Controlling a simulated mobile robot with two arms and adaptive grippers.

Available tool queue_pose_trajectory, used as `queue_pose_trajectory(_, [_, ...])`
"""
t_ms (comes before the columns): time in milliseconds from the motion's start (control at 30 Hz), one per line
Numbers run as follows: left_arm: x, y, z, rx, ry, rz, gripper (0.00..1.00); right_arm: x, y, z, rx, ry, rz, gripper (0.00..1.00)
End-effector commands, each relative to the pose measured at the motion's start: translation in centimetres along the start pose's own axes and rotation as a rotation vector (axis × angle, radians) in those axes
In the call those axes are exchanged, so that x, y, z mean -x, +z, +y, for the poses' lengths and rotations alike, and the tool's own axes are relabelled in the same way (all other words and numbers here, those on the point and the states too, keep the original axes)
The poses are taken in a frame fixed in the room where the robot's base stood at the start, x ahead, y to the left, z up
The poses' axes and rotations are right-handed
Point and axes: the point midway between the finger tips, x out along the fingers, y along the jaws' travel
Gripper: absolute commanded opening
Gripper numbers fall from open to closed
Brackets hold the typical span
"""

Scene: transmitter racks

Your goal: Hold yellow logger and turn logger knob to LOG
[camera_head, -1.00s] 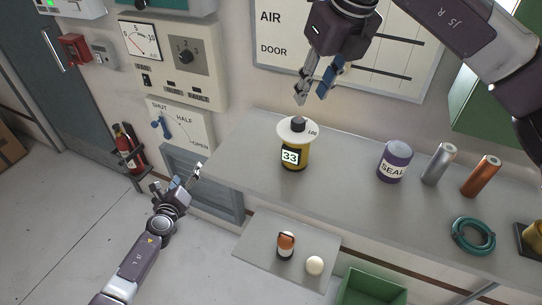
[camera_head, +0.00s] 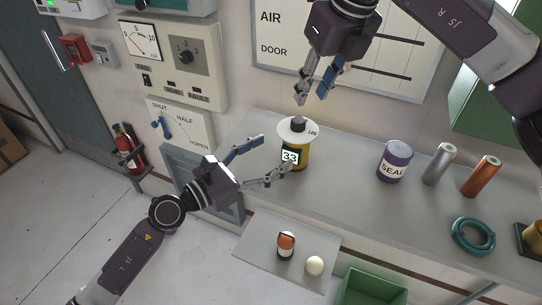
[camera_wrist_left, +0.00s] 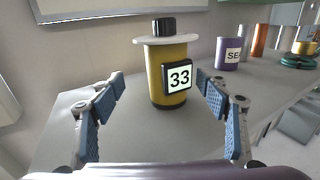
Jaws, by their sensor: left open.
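The yellow logger (camera_head: 295,155) stands upright on the grey shelf, with a white disc marked LOG on top, a black knob (camera_head: 298,124) and a display reading 33. It also shows in the left wrist view (camera_wrist_left: 168,75), centred beyond my fingers. My left gripper (camera_head: 274,158) is open, at the logger's left and front, its two fingers spread toward the body without visibly gripping it. My right gripper (camera_head: 314,92) hangs above the knob, fingers pointing down with a gap between them, empty. Which way the knob points cannot be made out.
On the shelf (camera_head: 345,165) to the right are a purple SEAL can (camera_head: 394,161), a silver cylinder (camera_head: 439,164), a copper cylinder (camera_head: 481,176) and a green ring (camera_head: 472,237). A lower ledge (camera_head: 262,262) holds an orange-topped item (camera_head: 286,246) and a white ball (camera_head: 314,266).

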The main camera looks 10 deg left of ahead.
Motion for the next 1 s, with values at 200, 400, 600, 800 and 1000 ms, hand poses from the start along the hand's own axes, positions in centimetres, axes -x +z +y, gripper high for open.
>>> queue_pose_trajectory(200, [-1.4, 0.1, -1.1, 0.022, -0.024, -0.003, 0.69, 0.0, 0.0, 0.0, 0.000, 0.000, 0.000, 0.29])
queue_pose_trajectory(400, [-4.6, 0.1, -1.1, 0.021, -0.023, -0.004, 0.69, 0.0, 0.0, 0.0, 0.000, 0.000, 0.000, 0.29])
queue_pose_trajectory(600, [-7.0, 0.1, -1.1, 0.021, -0.021, -0.002, 0.69, 0.0, 0.0, 0.0, 0.000, 0.000, 0.000, 0.29])
queue_pose_trajectory(800, [-7.8, 0.1, -1.1, 0.019, -0.021, -0.001, 0.69, 0.0, 0.0, 0.0, 0.000, 0.000, 0.000, 0.29])
queue_pose_trajectory(1000, [-7.7, 0.0, -1.1, 0.019, -0.021, -0.001, 0.69, 0.0, 0.0, 0.0, 0.000, 0.000, 0.000, 0.29])
